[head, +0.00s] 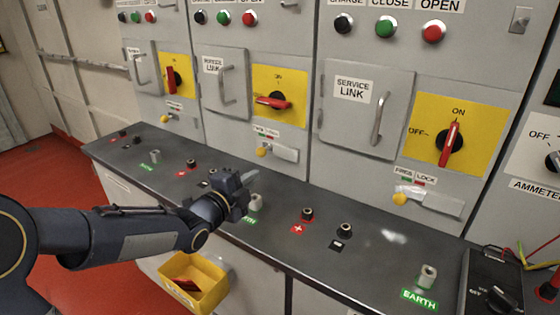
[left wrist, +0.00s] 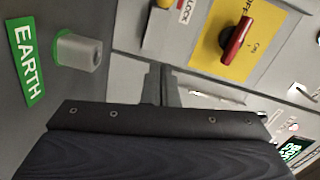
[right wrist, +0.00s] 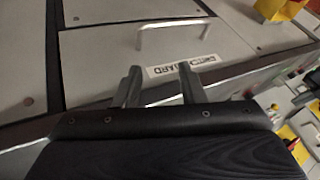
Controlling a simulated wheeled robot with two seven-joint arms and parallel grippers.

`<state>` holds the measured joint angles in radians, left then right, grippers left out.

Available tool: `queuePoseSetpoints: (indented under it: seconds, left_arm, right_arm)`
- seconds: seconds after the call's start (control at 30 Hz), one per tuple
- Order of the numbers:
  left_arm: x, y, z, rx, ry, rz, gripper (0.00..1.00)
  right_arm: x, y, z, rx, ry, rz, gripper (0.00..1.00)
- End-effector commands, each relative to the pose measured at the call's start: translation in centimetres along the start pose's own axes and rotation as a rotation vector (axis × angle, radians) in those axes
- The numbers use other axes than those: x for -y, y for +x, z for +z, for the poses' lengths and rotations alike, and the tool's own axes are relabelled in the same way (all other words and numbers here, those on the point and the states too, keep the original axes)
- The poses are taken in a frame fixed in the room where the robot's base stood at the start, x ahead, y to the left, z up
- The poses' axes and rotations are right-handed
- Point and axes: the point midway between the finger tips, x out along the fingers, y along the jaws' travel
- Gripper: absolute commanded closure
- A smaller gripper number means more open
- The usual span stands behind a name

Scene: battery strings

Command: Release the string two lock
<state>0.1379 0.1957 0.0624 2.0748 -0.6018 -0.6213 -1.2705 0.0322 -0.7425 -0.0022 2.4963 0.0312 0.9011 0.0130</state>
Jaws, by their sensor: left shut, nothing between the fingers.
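The middle cabinet, which I take to be string two, has a lock with a yellow knob (head: 262,152) and a pale plate (head: 285,154), under a FREE/LOCK label. Above it a red switch handle (head: 272,102) lies sideways on a yellow panel (head: 298,87). In the left wrist view a red handle (left wrist: 236,40) and part of a yellow knob (left wrist: 165,3) show at the top. My left gripper (head: 252,176) is shut and empty, over the bench just below that lock and apart from it. My right gripper (right wrist: 160,88) is open and empty, facing a grey panel; it is outside the head view.
The dark bench (head: 320,255) carries several terminals, including an EARTH post (head: 256,202) close beside my left gripper. Another lock with a yellow knob (head: 400,198) is on the right cabinet. A meter (head: 492,285) stands at bench right. A yellow bin (head: 195,282) hangs in front.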

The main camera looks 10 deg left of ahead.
Motion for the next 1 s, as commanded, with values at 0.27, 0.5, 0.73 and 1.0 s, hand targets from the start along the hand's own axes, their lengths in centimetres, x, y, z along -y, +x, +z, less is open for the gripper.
queuePoseSetpoints:
  seconds: [0.27, 0.5, 0.73, 1.0]
  left_arm:
    - [0.1, 0.1, -0.1, -0.006, 0.011, -0.008, 1.00]
    - [0.1, 1.2, -0.1, -0.007, 0.010, -0.007, 1.00]
    - [0.1, 5.5, -0.2, -0.007, 0.007, -0.004, 1.00]
    - [0.2, 10.5, 0.7, 0.000, 0.008, -0.006, 1.00]
  right_arm:
    - [0.0, 0.0, 0.0, 0.000, 0.000, 0.000, 0.64]
    - [0.1, -0.1, -0.1, 0.000, 0.000, 0.000, 0.64]
    - [0.3, -0.7, -0.4, 0.000, 0.000, 0.000, 0.64]
    - [0.7, -1.6, -0.8, 0.000, 0.000, 0.000, 0.64]
